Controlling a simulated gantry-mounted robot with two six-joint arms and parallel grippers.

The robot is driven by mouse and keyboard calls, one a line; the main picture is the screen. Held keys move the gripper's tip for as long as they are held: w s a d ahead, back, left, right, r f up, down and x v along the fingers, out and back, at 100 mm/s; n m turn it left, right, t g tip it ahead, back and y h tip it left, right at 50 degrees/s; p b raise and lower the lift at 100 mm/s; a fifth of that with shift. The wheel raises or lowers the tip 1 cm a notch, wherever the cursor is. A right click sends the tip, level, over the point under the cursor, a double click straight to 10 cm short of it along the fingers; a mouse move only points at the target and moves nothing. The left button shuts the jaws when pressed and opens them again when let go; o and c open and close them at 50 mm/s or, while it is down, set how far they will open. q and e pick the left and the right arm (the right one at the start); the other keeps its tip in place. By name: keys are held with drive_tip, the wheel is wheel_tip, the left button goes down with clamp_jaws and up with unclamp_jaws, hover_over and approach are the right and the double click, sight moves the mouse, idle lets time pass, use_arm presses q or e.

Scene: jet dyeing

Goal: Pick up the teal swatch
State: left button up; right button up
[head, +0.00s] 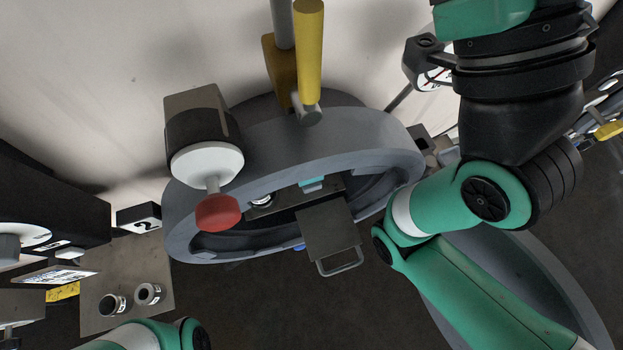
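A small teal piece, which looks like the teal swatch (312,183), lies inside the oval opening of the grey vessel (400,150). It sits on a dark ledge just behind a flat grey plate with a handle (328,228). Only a small part of the teal piece shows. My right arm crosses the right side of the head view, and its gripper is out of the picture. A green part of my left arm shows at the bottom left edge, and its gripper is also out of view.
A red knob (217,212) juts out at the vessel's left front. A small round white-rimmed item (262,201) is inside the opening. A yellow lever (309,50) rises above the vessel.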

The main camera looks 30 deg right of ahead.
use_arm(q)
drive_tip(key=shift+o, duration=0.3)
drive_tip(key=o, duration=0.7)
drive_tip(key=shift+o, duration=0.2)
drive_tip(key=shift+r, duration=0.15)
